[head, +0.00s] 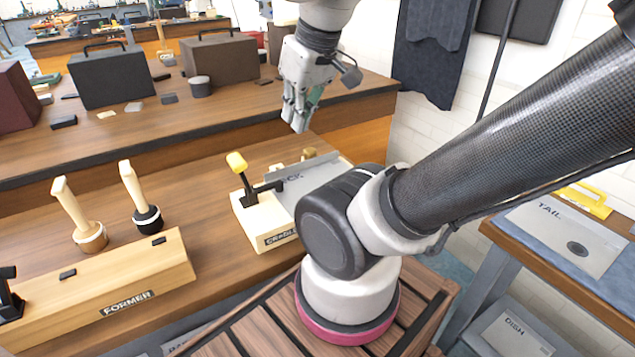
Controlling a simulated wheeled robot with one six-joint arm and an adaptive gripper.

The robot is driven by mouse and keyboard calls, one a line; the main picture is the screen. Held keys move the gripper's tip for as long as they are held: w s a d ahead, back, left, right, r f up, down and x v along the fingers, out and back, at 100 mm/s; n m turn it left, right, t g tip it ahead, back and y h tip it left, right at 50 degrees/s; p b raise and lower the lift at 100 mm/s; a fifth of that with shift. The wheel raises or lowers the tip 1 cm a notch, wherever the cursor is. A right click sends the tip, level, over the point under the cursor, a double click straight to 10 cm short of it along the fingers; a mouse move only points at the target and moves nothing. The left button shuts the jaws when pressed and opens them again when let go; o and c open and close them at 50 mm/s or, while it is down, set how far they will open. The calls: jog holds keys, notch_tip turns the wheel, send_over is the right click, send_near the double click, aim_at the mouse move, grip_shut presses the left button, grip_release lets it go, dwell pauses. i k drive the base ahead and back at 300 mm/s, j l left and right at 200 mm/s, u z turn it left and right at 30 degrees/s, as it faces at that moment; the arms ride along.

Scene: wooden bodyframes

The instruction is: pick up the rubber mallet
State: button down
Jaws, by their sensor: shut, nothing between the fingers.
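A mallet with a black head, likely the rubber mallet (149,217), stands head-down on the near bench, its pale wooden handle pointing up and leaning slightly left. Just left of it stands a similar mallet with a light wooden head (90,237), also handle-up. My gripper (299,120) hangs fingers-down to the right of both mallets, well apart from them, above the back part of the bench. Its fingers are together and hold nothing. Both mallets show almost fully.
A wooden block marked FORMER (130,285) lies in front of the mallets. Right of them stands a cradle block (262,222) with a yellow-knobbed lever (237,163) and a grey plate (310,180). Cases (110,77) stand on the bench behind. Bare bench lies between mallets and cradle.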

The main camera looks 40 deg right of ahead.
aim_at(148, 218)
jog(key=j, duration=0.85)
jog(key=i+j, duration=0.15)
jog(key=j, duration=1.55)
jog(key=i+u, duration=0.05)
